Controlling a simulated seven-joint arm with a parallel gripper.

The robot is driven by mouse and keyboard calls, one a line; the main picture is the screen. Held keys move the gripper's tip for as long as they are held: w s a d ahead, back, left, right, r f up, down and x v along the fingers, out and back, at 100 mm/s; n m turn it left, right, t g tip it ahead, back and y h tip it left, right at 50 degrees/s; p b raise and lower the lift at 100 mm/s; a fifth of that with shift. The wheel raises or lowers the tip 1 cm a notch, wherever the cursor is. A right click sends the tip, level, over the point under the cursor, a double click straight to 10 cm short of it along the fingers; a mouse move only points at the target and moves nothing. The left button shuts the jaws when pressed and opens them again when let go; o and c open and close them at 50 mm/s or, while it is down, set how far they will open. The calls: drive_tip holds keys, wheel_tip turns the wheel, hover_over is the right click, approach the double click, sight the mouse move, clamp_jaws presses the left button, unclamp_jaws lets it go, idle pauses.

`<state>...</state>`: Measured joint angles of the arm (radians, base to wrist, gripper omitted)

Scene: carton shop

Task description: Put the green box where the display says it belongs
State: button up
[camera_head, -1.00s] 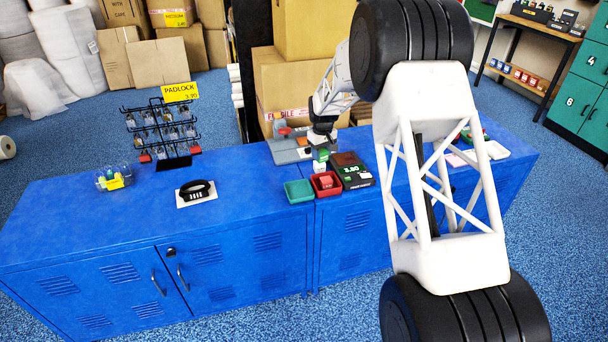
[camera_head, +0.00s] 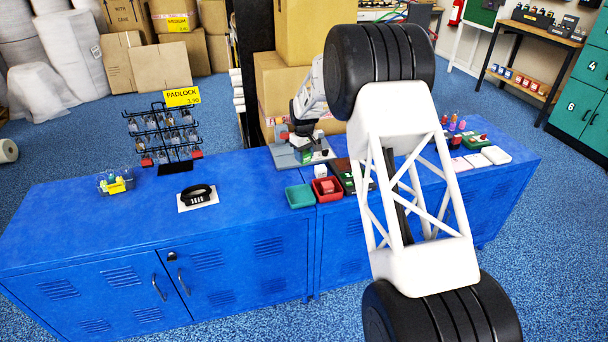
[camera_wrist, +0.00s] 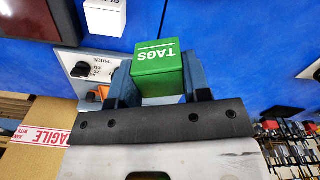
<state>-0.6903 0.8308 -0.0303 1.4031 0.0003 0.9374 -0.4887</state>
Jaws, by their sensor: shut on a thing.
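My gripper (camera_wrist: 155,78) is shut on the green box (camera_wrist: 158,70), which reads "TAGS" in white. In the head view my gripper (camera_head: 304,146) holds the box over or at the grey machine (camera_head: 287,158); I cannot tell whether they touch. A green tray (camera_head: 300,196) stands at the counter's front edge and looks empty. Beside it a red tray (camera_head: 317,196) holds a red box (camera_head: 327,186). The dark display (camera_head: 348,182), right of the red tray, is mostly hidden by my arm, and its text is not readable now.
A padlock rack (camera_head: 163,135), a basket of small items (camera_head: 116,182) and a black wrist-band-like item (camera_head: 197,194) on a card stand on the left of the blue counter (camera_head: 100,235). White pads (camera_head: 478,160) lie at the right. Cartons (camera_head: 300,40) stand behind.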

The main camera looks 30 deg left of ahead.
sight(304, 152)
drive_tip(key=shift+f, duration=2.35)
drive_tip(key=shift+f, duration=1.85)
drive_tip(key=shift+f, duration=0.2)
drive_tip(key=o, duration=0.7)
drive_tip(key=shift+r, duration=0.1)
drive_tip(key=shift+r, duration=6.1)
